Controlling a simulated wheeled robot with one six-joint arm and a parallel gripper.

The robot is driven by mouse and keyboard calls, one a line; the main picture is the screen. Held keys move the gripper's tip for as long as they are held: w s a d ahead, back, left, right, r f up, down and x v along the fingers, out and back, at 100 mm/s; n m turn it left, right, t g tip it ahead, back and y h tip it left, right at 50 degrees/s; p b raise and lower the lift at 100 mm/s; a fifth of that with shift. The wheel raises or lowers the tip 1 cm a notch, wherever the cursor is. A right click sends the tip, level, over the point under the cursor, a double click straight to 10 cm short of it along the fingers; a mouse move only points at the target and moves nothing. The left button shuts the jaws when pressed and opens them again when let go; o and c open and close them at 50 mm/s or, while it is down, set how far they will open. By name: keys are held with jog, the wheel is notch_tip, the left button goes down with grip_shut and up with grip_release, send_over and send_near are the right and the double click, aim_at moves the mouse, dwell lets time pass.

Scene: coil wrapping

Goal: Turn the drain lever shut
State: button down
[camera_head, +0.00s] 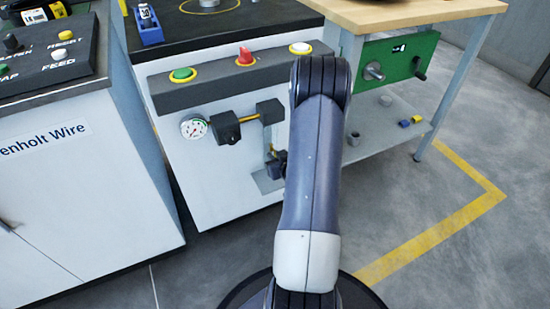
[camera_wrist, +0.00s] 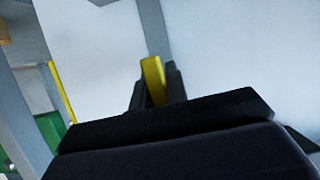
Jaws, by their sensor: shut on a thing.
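The drain lever, a yellow bar (camera_wrist: 152,70), stands up between the two dark fingers of my gripper (camera_wrist: 157,85) in the wrist view. My gripper is shut on it, and the lever's end sticks out past the fingertips, tilted slightly. The gripper's body hides the lower part of the lever.
On the cabinet front are a pressure gauge (camera_head: 193,127), a black fitting (camera_head: 226,127) and a black block (camera_head: 270,112). Above are a green button (camera_head: 183,74), a red switch (camera_head: 245,57) and a white button (camera_head: 300,48). A workbench (camera_head: 400,12) stands at right.

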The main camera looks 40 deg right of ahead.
jog(key=shift+s+d+r+n+t+h+b, duration=0.15)
jog(key=shift+d+r+n+h+b, duration=0.2)
jog(key=shift+n+h+b, duration=1.2)
jog(key=shift+d+r+n+t+h+b, duration=0.1)
jog(key=shift+d+r+n+h+b, duration=0.45)
jog(key=shift+n, duration=1.85)
jog(key=shift+s+d+n+t+h+b, duration=0.15)
jog(key=shift+n+h+b, duration=1.15)
jog(key=shift+n, duration=0.65)
jog(key=c, duration=1.4)
grip_release()
jog(key=shift+a, duration=0.1)
jog(key=p+v, duration=0.1)
jog(key=v, duration=0.9)
jog(key=shift+s+a+p, duration=0.2)
jog(key=shift+s+p, duration=0.1)
jog(key=shift+p, duration=0.1)
